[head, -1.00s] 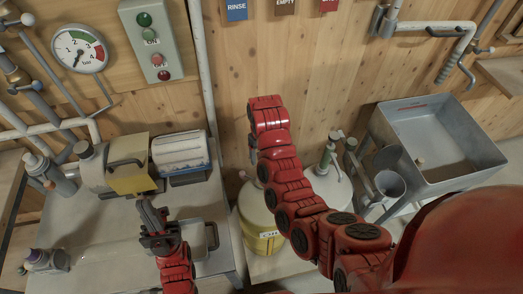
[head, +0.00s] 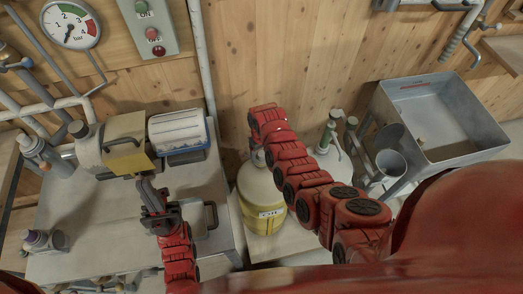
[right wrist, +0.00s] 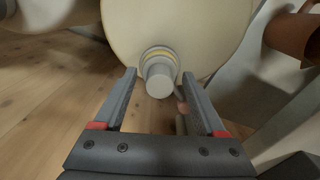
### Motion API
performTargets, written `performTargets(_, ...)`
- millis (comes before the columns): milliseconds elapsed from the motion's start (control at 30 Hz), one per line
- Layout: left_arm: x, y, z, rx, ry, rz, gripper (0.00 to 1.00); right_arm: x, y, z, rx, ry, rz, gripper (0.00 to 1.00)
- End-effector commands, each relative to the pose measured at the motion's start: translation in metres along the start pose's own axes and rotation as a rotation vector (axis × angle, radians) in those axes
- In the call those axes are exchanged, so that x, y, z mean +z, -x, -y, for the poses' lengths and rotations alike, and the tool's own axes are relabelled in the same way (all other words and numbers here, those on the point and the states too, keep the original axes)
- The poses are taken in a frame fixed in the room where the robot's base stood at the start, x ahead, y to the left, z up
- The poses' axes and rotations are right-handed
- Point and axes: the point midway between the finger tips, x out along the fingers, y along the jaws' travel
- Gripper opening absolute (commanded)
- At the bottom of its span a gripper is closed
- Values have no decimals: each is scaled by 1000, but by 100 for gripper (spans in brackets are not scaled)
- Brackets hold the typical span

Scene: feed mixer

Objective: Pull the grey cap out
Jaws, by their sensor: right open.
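The grey cap (right wrist: 160,79) is a short round plug with a pale yellow ring behind it, set in a cream drum (right wrist: 185,28). In the head view my right arm hides most of the cap area and the gripper. My left gripper (head: 147,188) is over the bench by a yellow box; its jaw opening is too small to judge.
A grey metal sink (head: 440,120) is at the right.

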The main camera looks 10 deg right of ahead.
Motion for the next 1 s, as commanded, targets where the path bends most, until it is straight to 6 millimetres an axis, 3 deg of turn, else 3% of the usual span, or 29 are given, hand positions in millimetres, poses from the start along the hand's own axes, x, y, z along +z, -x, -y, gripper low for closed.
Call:
performTargets(267, 0, 0, 0, 0, 0, 0, 0, 0, -1, 0, 0, 0, -1, 73)
performTargets(600, 0, 0, 0, 0, 0, 0, 0, 0, -1, 0, 1, 0, -1, 12)
performTargets(700, 0, 0, 0, 0, 0, 0, 0, 0, 0, 0, 1, 0, -1, 0)
performTargets(733, 0, 0, 0, 0, 0, 0, 0, 0, 0, 0, 1, 0, -1, 51)
performTargets(1000, 0, 0, 0, 0, 0, 0, 0, 0, 0, 0, 1, 0, -1, 2)
